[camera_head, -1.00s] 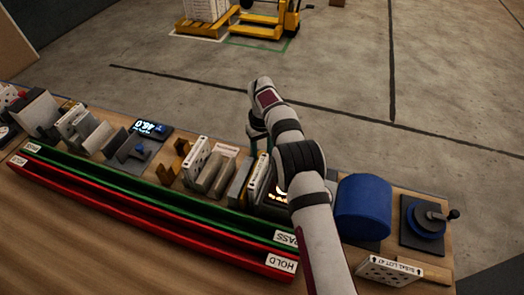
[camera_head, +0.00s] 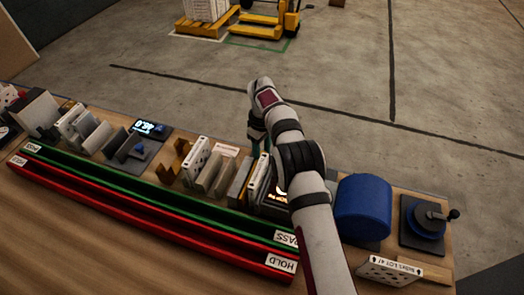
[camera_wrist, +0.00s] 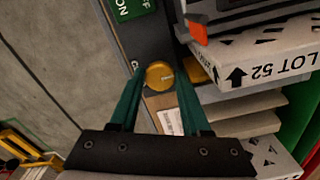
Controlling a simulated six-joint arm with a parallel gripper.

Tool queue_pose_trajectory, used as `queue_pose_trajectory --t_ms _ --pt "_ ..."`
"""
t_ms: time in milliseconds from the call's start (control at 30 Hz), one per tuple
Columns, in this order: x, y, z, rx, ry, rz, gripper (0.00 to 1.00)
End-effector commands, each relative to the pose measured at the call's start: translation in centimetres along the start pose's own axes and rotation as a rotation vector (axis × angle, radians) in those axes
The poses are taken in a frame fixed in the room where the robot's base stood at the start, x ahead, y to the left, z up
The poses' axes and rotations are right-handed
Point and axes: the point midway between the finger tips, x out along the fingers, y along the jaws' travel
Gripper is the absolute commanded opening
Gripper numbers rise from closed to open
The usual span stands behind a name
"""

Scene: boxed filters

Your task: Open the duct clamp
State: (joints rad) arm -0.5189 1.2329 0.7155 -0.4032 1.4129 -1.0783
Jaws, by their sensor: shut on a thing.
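My gripper (camera_head: 258,142) reaches down past the back edge of the bench in the head view. In the wrist view its two green fingers (camera_wrist: 158,82) are shut on a round golden knob (camera_wrist: 160,74), one finger on each side. The knob sits on a dark grey panel (camera_wrist: 146,35) with a green ON/OFF label (camera_wrist: 130,8). At the bench's right end are a blue drum (camera_head: 363,208) and a dark square base with a blue disc and a black-knobbed lever (camera_head: 427,217). I cannot tell for sure which part is the duct clamp.
White boxed filters, one marked LOT 52 (camera_wrist: 265,55), stand close beside the gripper. Green PASS (camera_head: 170,195) and red HOLD (camera_head: 150,212) rails run along the bench front. A labelled white box (camera_head: 390,271) lies at front right. The floor behind is clear near the bench.

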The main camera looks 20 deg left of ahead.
Motion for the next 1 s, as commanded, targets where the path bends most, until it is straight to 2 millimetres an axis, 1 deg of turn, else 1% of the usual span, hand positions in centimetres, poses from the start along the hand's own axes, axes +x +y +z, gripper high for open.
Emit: queue_pose_trajectory --t_ms 267,300,367,400,433,633,733,767,867,1000 --pt "-0.09 0.02 -0.05 -0.001 0.001 0.002 0.0" --pt "-0.09 0.02 -0.05 -0.001 0.001 0.002 0.54" --pt "-0.08 0.02 -0.05 -0.001 0.001 0.001 0.65" --pt "-0.06 0.01 -0.04 -0.001 0.001 0.001 0.72" --pt "-0.06 0.0 -0.04 0.0 0.001 0.001 0.77" --pt "0.01 -0.1 -0.02 0.003 0.0 -0.002 0.77" --pt "0.04 -0.14 -0.03 0.066 -0.001 -0.003 0.77" --pt "0.04 -0.15 -0.03 0.108 -0.001 -0.003 0.77" --pt "0.04 -0.19 -0.07 0.321 -0.001 -0.004 0.77" --pt "0.03 -0.16 -0.07 0.698 -0.001 -0.003 0.77"
